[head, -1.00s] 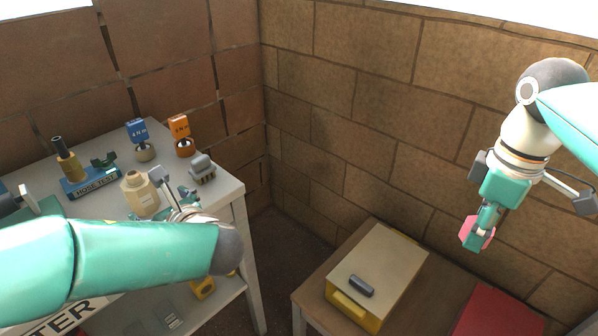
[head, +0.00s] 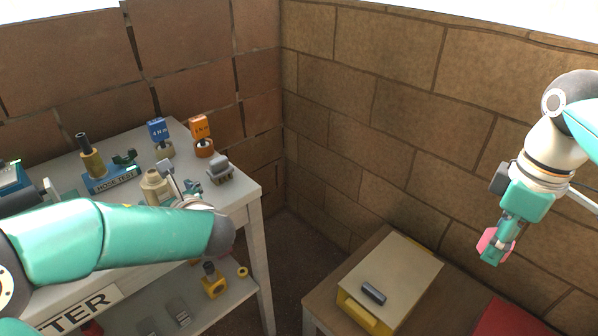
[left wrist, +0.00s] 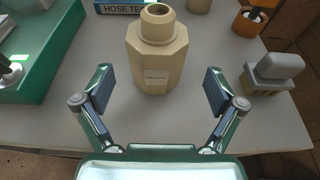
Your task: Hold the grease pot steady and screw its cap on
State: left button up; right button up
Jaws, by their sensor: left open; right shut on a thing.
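The grease pot (head: 153,189) is a cream, faceted bottle with an open, bare neck, standing upright near the front of the grey table. It also shows in the left wrist view (left wrist: 155,60). My left gripper (left wrist: 160,90) is open, its two fingers spread wide at the pot's near side, with a gap on each side. In the head view my left gripper (head: 178,184) is partly hidden by its own arm. My right gripper (head: 494,245) is shut on a pink faceted piece (head: 486,241), apparently the cap, held in the air far to the right of the pot.
A grey block-like object (head: 220,171) stands right of the pot. The hose test stand (head: 108,178) and blue (head: 158,130) and orange (head: 199,127) tagged items are behind. A lower table (head: 322,291) at right bears a beige-topped yellow case (head: 405,265). Floor lies between the tables.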

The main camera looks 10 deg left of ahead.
aim_at(152, 171)
pick_arm(q)
jog(key=shift+x, duration=2.6)
pick_arm(e)
jog(key=shift+r, duration=0.15)
pick_arm(q)
jog(key=shift+s+f, duration=0.15)
jog(key=shift+c, duration=0.4)
jog(key=c, duration=1.3)
jog(key=shift+o, duration=0.2)
notch_tip(152, 171, up, 10)
jog(key=shift+r+p, duration=0.1)
jog(key=shift+p, duration=0.8)
pick_arm(e)
jog(key=shift+r, duration=0.75)
